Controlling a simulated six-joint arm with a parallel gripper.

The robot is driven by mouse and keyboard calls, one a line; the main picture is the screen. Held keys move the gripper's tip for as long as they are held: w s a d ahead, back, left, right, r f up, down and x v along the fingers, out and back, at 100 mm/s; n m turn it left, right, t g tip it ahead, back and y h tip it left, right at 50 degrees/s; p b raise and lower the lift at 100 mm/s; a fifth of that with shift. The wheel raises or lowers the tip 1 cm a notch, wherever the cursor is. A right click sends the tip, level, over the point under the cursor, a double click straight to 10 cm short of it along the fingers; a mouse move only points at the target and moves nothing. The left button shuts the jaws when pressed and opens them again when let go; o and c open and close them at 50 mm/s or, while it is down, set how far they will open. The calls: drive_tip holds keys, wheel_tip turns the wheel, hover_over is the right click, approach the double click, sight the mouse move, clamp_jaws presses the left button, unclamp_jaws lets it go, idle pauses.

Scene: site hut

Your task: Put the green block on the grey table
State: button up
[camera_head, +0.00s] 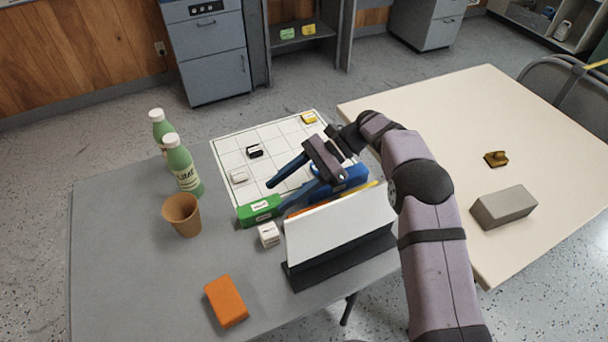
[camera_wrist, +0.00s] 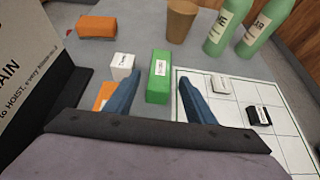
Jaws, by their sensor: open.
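The green block (camera_head: 260,211) has a white label and lies on the grey table (camera_head: 130,270), right beside the edge of the white grid mat. It also shows in the wrist view (camera_wrist: 158,85). My gripper (camera_head: 275,199) has two blue fingers and is open, angled down toward the block. In the wrist view the fingertips (camera_wrist: 160,76) appear on either side of the green block, with gaps showing. I cannot tell how far above the block they are.
A white cube (camera_head: 268,235) and a sign with black base (camera_head: 340,232) stand close to the block. A paper cup (camera_head: 183,214), green bottles (camera_head: 181,165) and an orange block (camera_head: 226,301) are left. The grid mat (camera_head: 222,158) holds small pieces. A beige table (camera_head: 450,110) is right.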

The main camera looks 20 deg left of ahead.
drive_tip(key=shift+v, duration=3.45)
drive_tip(key=shift+f, duration=0.1)
drive_tip(key=shift+w+d, duration=0.1)
drive_tip(key=w+d+r+m+t+h+p, duration=0.1)
drive_tip(key=d+r+t+p, duration=0.2)
drive_tip(key=d, duration=0.9)
drive_tip(key=w+d+r+m+t+h+p, duration=0.1)
drive_tip(key=d+r+t+p, duration=0.15)
drive_tip(key=d, duration=0.95)
drive_tip(key=s+d+f+n+t+h+b, duration=0.1)
drive_tip(key=s+d+f+n+h+b, duration=0.35)
drive_tip(key=s, duration=0.55)
drive_tip(key=s+d+f+n+t+h+b, duration=0.15)
drive_tip(key=s+d+f+n, duration=0.25)
drive_tip(key=s+f+n, duration=0.45)
wheel_tip(320, 180, up, 17)
drive_tip(key=s+m+p, duration=0.2)
drive_tip(key=p, duration=1.3)
drive_tip(key=shift+t+h, duration=0.3)
